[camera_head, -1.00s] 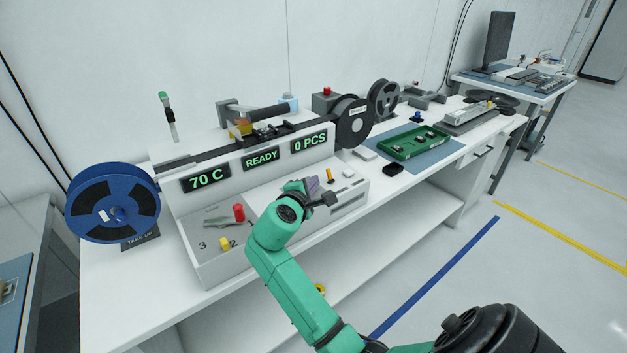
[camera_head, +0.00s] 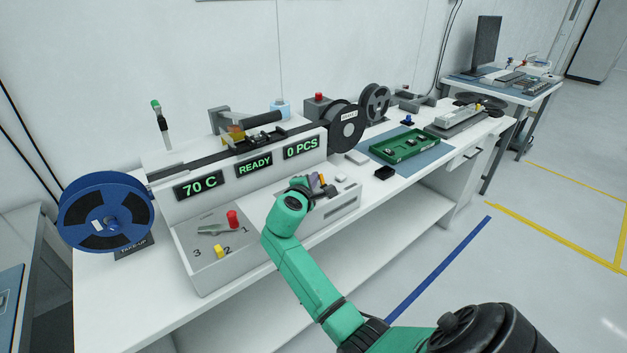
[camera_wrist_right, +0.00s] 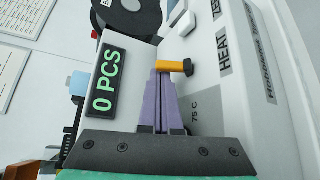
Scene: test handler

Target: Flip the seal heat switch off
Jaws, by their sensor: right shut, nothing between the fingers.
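The seal heat switch has an orange lever with a black end (camera_wrist_right: 176,67), next to the HEAT label in the right wrist view. My left gripper is not in view.
The "0 PCS" display (camera_head: 301,147) stands close behind the gripper.

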